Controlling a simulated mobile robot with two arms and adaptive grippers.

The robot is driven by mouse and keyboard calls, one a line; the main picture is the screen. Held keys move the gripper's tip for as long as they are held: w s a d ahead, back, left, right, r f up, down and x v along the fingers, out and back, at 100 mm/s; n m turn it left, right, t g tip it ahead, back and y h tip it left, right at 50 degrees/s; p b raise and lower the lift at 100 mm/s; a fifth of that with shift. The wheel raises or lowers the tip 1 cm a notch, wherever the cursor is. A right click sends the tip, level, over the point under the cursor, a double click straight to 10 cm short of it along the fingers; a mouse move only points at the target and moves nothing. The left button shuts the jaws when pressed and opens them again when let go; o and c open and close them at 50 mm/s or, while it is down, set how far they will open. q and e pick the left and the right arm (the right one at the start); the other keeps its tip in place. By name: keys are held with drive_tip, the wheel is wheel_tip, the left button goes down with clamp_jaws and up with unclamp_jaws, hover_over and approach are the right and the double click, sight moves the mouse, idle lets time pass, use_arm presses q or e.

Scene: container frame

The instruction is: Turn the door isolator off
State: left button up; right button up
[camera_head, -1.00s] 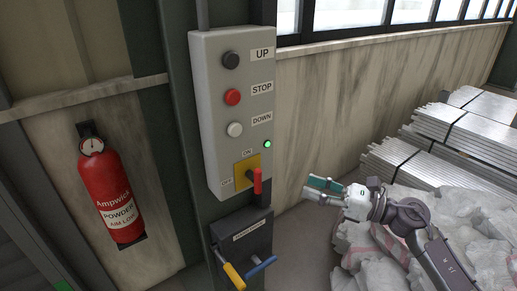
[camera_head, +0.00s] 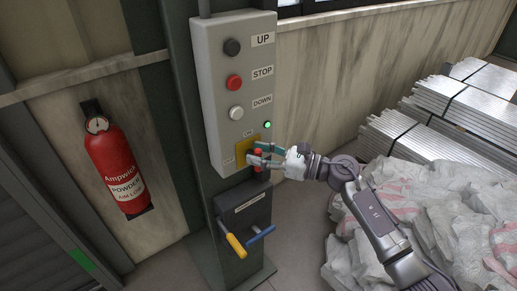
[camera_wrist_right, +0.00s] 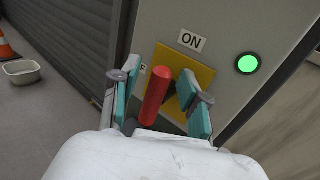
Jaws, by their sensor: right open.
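The door isolator is a red-handled switch on a yellow plate (camera_head: 243,149) low on the grey control box (camera_head: 212,104). In the right wrist view its red handle (camera_wrist_right: 155,95) stands between the two teal-padded fingers of my right gripper (camera_wrist_right: 160,102), which are apart with a gap on either side of the handle. An "ON" label (camera_wrist_right: 191,40) is above the plate, and a green light (camera_wrist_right: 247,63) is lit at its right. In the head view my right gripper (camera_head: 258,155) is at the switch and partly covers it. My left gripper is not seen.
Above the switch are black, red and white buttons labelled UP, STOP and DOWN. Below is a dark box (camera_head: 243,212) with yellow and blue levers. A fire extinguisher (camera_head: 117,169) hangs at left. Wrapped bags (camera_head: 430,215) and metal stacks (camera_head: 440,110) fill the right.

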drive_tip(key=shift+a, duration=0.2)
clamp_jaws()
